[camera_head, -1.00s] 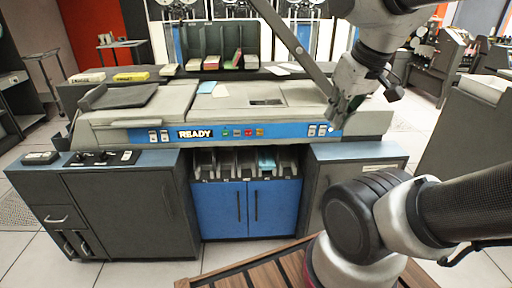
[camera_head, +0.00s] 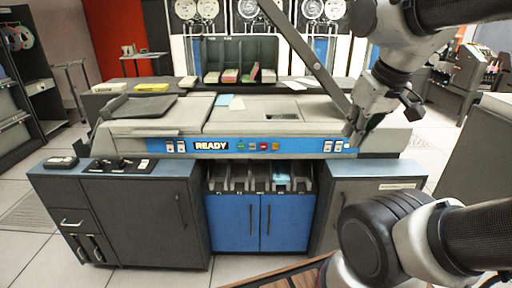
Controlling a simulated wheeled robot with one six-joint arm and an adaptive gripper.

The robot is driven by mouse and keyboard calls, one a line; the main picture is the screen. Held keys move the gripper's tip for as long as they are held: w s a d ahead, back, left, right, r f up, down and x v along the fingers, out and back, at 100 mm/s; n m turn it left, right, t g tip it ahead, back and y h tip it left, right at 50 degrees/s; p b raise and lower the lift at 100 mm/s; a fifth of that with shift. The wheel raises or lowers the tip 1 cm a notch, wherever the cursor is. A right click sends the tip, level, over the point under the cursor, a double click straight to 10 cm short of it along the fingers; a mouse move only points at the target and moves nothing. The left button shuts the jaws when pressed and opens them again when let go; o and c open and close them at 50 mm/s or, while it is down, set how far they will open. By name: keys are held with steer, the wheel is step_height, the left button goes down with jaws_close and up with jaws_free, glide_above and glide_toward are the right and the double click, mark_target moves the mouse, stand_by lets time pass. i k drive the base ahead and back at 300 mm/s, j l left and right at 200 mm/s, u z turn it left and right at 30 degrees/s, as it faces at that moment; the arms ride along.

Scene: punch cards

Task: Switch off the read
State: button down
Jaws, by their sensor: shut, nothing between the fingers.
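The card machine has a blue control strip (camera_head: 225,146) along its front, with a lit READY sign (camera_head: 211,146). White rocker switches (camera_head: 175,147) sit left of the sign. Several small coloured buttons (camera_head: 252,146) sit right of it. Another pair of white switches (camera_head: 334,147) is near the strip's right end, beside a small round light or knob (camera_head: 347,146). My gripper (camera_head: 352,136) points down at the right end of the strip, just right of that pair. Its fingers are together and hold nothing. I cannot tell whether the fingertips touch the panel.
Blue cabinet doors (camera_head: 259,222) and card bins (camera_head: 262,178) are below the strip. A box with dark knobs (camera_head: 119,165) stands on the left counter. Card decks (camera_head: 230,76) stand behind the machine. Open floor lies at the left front.

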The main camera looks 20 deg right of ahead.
mark_target(328, 145)
steer(key=i+j+z, duration=0.5)
steer(key=z, duration=0.15)
steer(key=j, duration=0.1)
